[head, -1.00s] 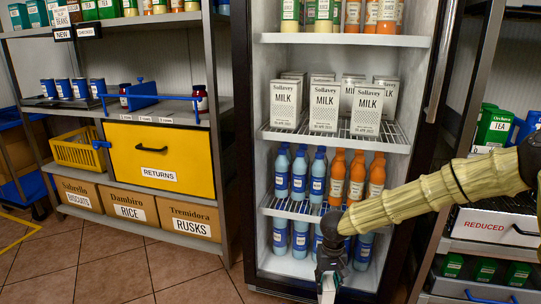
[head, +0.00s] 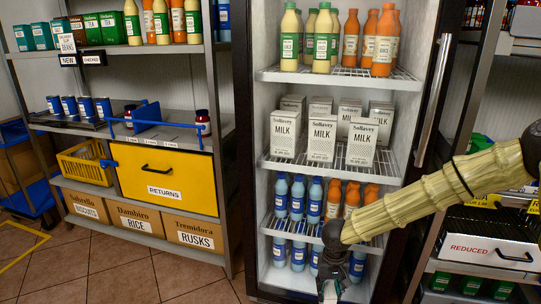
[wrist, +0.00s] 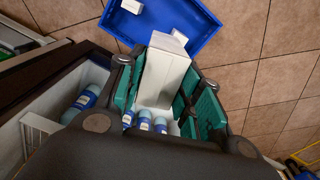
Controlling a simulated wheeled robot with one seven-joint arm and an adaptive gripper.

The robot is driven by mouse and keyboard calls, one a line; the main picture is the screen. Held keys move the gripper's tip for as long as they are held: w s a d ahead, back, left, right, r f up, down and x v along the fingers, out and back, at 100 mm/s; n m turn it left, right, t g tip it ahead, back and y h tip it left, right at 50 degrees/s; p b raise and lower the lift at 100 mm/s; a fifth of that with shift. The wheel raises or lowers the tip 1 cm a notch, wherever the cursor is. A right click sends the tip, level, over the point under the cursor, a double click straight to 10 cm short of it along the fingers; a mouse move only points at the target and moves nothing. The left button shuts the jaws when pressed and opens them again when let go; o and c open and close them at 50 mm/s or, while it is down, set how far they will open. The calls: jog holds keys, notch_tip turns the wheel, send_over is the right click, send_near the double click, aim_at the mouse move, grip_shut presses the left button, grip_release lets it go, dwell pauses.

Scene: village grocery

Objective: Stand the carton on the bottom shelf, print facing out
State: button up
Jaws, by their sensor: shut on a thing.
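My gripper (head: 332,286) is low in front of the open fridge, at the bottom edge of the head view. In the wrist view its green-padded fingers (wrist: 172,105) are shut on a plain white carton (wrist: 163,75). No print shows on the carton faces in view. The carton is mostly hidden in the head view. The fridge's bottom shelf (head: 283,279) holds blue bottles (head: 299,255). Several blue-capped bottles (wrist: 145,124) also show beyond the fingers in the wrist view. Printed milk cartons (head: 321,137) stand upright on a wire shelf higher up, labels facing out.
A blue tray (wrist: 190,38) lies near the carton in the wrist view, with a white item at its edge. The fridge's dark right frame (head: 420,150) is beside my arm. Left is a shelf unit with a yellow returns drawer (head: 160,172); tiled floor (head: 120,270) is clear.

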jog(key=s+r+p, duration=0.3)
jog(key=r+p, duration=0.6)
jog(key=p, duration=0.1)
jog(key=s+r+p, duration=0.4)
jog(key=r+p, duration=0.6)
jog(key=shift+s+r+p, duration=0.3)
jog(key=shift+p, duration=0.05)
jog(key=w+f+m+b, duration=0.2)
jog(key=f+m+b, duration=0.5)
jog(key=f+b, duration=0.6)
jog(key=w+d+f+m+b, duration=0.1)
jog(key=f+m+b, duration=0.6)
jog(key=f+b, duration=0.7)
jog(key=w+f+m+b, duration=0.4)
jog(key=f+m+b, duration=0.4)
jog(key=f+b, duration=0.6)
jog(key=shift+d+f, duration=0.2)
jog(key=shift+f, duration=4.75)
notch_tip(320, 180, down, 10)
jog(key=b, duration=0.4)
jog(key=shift+r, duration=0.2)
jog(key=shift+f, duration=0.1)
